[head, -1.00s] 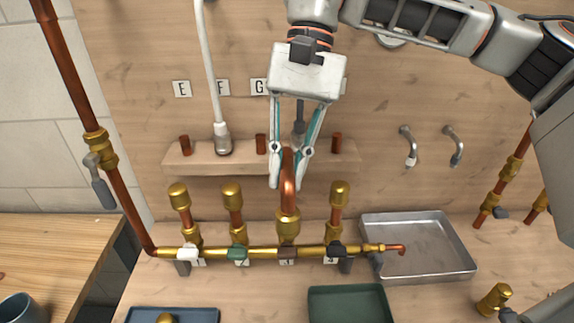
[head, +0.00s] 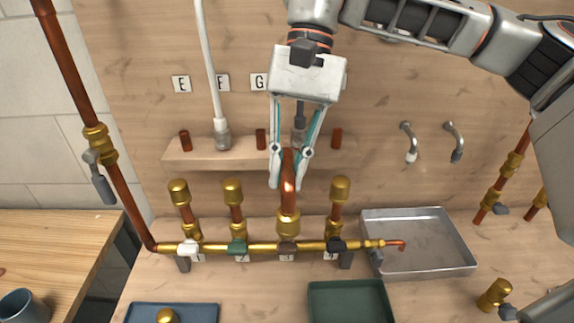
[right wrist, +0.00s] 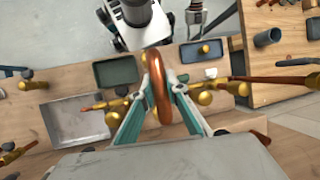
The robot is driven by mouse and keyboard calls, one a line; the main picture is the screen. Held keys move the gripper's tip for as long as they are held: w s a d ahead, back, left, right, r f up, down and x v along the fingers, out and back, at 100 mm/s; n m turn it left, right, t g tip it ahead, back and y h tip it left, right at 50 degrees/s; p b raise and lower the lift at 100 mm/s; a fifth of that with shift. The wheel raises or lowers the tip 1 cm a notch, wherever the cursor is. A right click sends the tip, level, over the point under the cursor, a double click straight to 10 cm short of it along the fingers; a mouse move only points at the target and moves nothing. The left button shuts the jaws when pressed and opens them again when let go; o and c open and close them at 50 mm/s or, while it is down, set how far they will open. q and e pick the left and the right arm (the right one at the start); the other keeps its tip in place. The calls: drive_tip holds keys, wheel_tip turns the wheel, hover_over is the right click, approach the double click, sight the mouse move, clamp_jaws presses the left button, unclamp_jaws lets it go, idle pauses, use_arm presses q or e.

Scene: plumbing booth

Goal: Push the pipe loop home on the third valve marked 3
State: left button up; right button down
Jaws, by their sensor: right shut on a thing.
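The copper pipe loop (head: 289,185) stands upright at the third valve of the brass manifold (head: 215,248), its lower end at the brass socket (head: 288,222) above the brown-grey handle (head: 287,248). Whether it is fully seated is hard to see. My right gripper (head: 289,184) is shut on the loop from above. In the right wrist view the loop (right wrist: 156,85) sits between the fingers of my right gripper (right wrist: 158,90). The other valves carry brass-capped copper stubs (head: 340,205). My left gripper does not show in the head view.
A wooden shelf (head: 175,157) with short copper pegs is behind the loop. A metal tray (head: 440,262) stands right of the manifold. A blue tray (head: 205,312) and a green tray (head: 350,300) lie in front. A white hose (head: 210,70) hangs to the left.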

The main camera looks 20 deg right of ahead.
drive_tip(key=shift+f+b, duration=0.7)
drive_tip(key=shift+f, duration=1.2)
drive_tip(key=c, duration=1.9)
unclamp_jaws()
drive_tip(key=shift+r, duration=0.1)
drive_tip(key=v, duration=1.2)
drive_tip(key=shift+d, duration=0.1)
